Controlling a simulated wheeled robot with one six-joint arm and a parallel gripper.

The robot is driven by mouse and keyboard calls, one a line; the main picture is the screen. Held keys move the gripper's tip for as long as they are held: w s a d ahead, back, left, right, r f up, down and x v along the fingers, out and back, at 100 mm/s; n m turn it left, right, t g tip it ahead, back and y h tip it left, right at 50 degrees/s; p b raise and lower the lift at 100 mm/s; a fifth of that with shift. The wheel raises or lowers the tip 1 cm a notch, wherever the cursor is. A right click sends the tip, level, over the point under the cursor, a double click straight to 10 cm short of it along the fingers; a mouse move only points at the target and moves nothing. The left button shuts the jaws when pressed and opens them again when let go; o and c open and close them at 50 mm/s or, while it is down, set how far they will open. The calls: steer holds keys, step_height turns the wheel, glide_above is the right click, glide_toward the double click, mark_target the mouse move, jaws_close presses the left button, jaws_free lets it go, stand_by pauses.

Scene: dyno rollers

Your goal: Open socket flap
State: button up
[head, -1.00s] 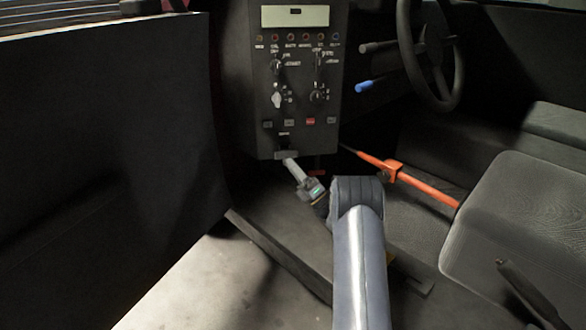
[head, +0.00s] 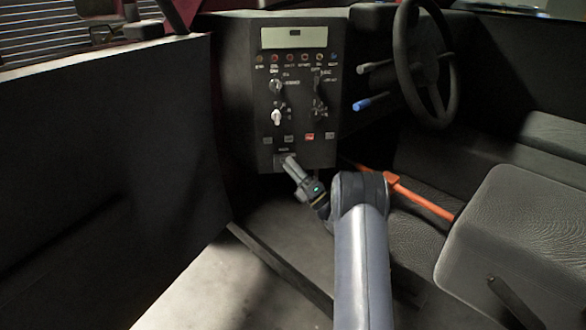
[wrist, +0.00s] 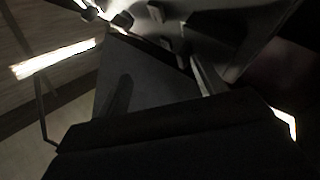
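The dark control panel (head: 240,90) stands in the upper middle of the head view. The socket area with its dark flap (head: 279,158) is low on the panel, near its bottom edge. My gripper (head: 289,162) reaches up and left to this spot, and its tips overlap the flap in the picture. Contact between them cannot be told. The tips are small and dark, so whether they are open or shut is unclear. The wrist view is very dark, and I cannot make out the flap there for sure.
A steering wheel (head: 428,60) and a blue-tipped stalk (head: 370,102) are right of the panel. An orange bar (head: 425,198) runs behind my arm. Seats (head: 520,235) fill the right side. A dark door panel (head: 110,170) stands left. The floor between is open.

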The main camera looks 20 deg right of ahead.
steer(key=shift+o, duration=1.4)
steer(key=shift+s+d+r+n+y, duration=0.15)
steer(key=shift+s+r, duration=0.3)
steer(key=shift+s+d+r+n+y, duration=0.15)
steer(key=shift+s+r, duration=0.25)
steer(key=shift+s, duration=0.05)
steer(key=shift+s+d, duration=0.15)
steer(key=shift+s, duration=0.15)
steer(key=shift+c, duration=0.5)
steer(key=shift+s+d+r+p, duration=0.1)
steer(key=shift+s+d+p, duration=0.1)
steer(key=shift+s+p, duration=0.2)
steer(key=c, duration=0.6)
steer(key=s+d+p, duration=0.1)
steer(key=s+d, duration=0.2)
steer(key=s, duration=0.5)
steer(key=shift+s+d+f+p, duration=0.2)
steer(key=shift+s+p, duration=0.1)
steer(key=shift+p, duration=0.1)
